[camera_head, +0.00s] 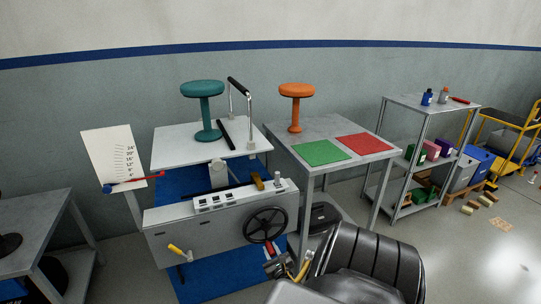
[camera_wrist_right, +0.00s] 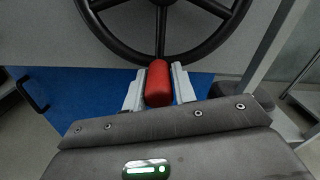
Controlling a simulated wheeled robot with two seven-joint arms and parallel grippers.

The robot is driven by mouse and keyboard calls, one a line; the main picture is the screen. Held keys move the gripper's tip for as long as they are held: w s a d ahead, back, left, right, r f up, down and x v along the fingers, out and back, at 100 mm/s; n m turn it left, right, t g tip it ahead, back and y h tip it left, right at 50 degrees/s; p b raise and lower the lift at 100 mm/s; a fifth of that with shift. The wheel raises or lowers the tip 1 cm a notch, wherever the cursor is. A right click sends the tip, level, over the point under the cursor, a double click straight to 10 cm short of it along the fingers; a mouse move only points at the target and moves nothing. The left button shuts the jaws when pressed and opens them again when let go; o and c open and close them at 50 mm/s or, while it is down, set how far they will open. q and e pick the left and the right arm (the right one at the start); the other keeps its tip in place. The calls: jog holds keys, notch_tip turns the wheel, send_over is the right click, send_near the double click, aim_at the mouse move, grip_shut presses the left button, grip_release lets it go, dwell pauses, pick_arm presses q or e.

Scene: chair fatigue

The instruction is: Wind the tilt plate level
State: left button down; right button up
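The white tilt plate (camera_head: 172,155) carries a teal stool (camera_head: 204,100) and a black-gripped bar (camera_head: 240,88). I cannot tell its exact tilt from here. Below it is a grey cabinet (camera_head: 170,238) with a black handwheel (camera_head: 266,224), also seen in the right wrist view (camera_wrist_right: 163,45). The wheel's red handle (camera_wrist_right: 159,84) is at the bottom of the rim. My right gripper (camera_head: 272,254) has its fingers on both sides of this handle, seemingly touching it. A pointer (camera_head: 135,180) lies across the lower part of a white scale card (camera_head: 110,150). My left gripper is out of view.
Right of the plate, a grey table (camera_head: 328,128) holds an orange stool (camera_head: 296,100), a green mat (camera_head: 321,152) and a red mat (camera_head: 363,145). A shelf rack (camera_head: 430,104) stands farther right. A yellow-handled lever (camera_head: 176,250) sticks out of the cabinet's front. A blue mat (camera_head: 215,282) covers the floor.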

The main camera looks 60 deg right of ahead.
jog(key=o, duration=0.4)
jog(key=shift+d, duration=0.1)
jog(key=shift+c, duration=0.2)
jog(key=shift+s+a, duration=0.2)
jog(key=shift+a, duration=0.05)
jog(key=p+v, duration=0.2)
jog(key=v, duration=0.3)
jog(key=shift+s+a+r, duration=0.1)
jog(key=shift+s+a, duration=0.1)
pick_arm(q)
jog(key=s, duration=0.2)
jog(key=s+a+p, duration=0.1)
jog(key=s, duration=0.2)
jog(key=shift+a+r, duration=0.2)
pick_arm(e)
jog(key=v, duration=0.4)
jog(key=shift+s+a, duration=0.25)
jog(key=shift+s, duration=0.05)
